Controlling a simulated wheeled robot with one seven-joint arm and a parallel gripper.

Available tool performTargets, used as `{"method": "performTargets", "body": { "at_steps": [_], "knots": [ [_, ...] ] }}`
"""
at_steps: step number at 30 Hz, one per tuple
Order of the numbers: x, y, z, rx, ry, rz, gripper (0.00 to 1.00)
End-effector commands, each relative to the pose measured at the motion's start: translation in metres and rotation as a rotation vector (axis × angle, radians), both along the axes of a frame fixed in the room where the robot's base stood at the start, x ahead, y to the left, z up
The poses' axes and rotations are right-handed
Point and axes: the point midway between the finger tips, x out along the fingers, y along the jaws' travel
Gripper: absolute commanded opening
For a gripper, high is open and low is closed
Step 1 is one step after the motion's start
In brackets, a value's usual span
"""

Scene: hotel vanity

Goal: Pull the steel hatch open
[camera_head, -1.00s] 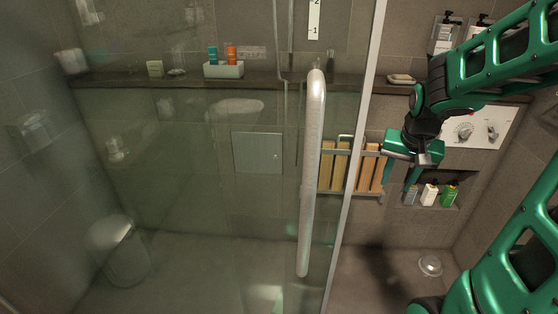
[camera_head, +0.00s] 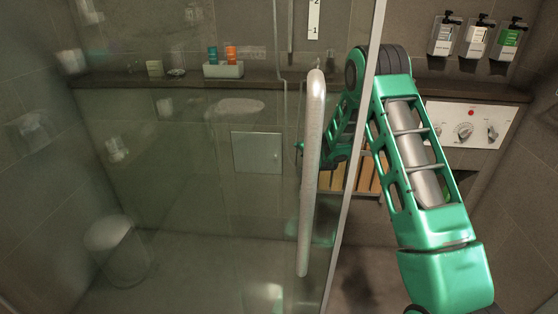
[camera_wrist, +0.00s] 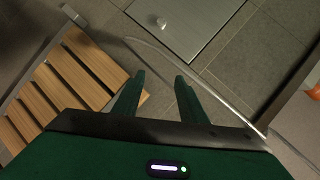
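The steel hatch (camera_head: 257,152) is a flat square panel low on the back wall, seen through the glass in the head view. It lies flush with the wall and looks shut. In the wrist view the hatch (camera_wrist: 190,22) is at the top, with a small round fitting (camera_wrist: 161,22) near its lower left corner. My gripper (camera_wrist: 160,76) is open and empty, its two fingers apart and pointing toward the wall below the hatch. In the head view my arm reaches behind the glass, and the handle and glass blur the gripper there.
A glass door (camera_head: 190,210) with a long vertical handle (camera_head: 312,170) stands in front of the hatch. A wooden slatted rack (camera_wrist: 62,92) is close left of my fingers in the wrist view. A ledge (camera_head: 130,80) with cups runs above, and a control panel (camera_head: 465,124) is at right.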

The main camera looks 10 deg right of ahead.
Motion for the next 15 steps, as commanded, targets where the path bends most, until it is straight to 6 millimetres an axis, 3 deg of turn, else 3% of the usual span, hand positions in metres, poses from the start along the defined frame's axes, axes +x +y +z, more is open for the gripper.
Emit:
{"method": "performTargets", "body": {
  "at_steps": [1,6,15],
  "knots": [
    [0.008,0.011,-0.019,0.045,-0.031,-0.003,0.38],
    [0.029,0.042,-0.062,0.223,-0.167,-0.026,0.38],
    [0.03,0.068,-0.116,0.463,-0.334,-0.068,0.38]
  ]
}}
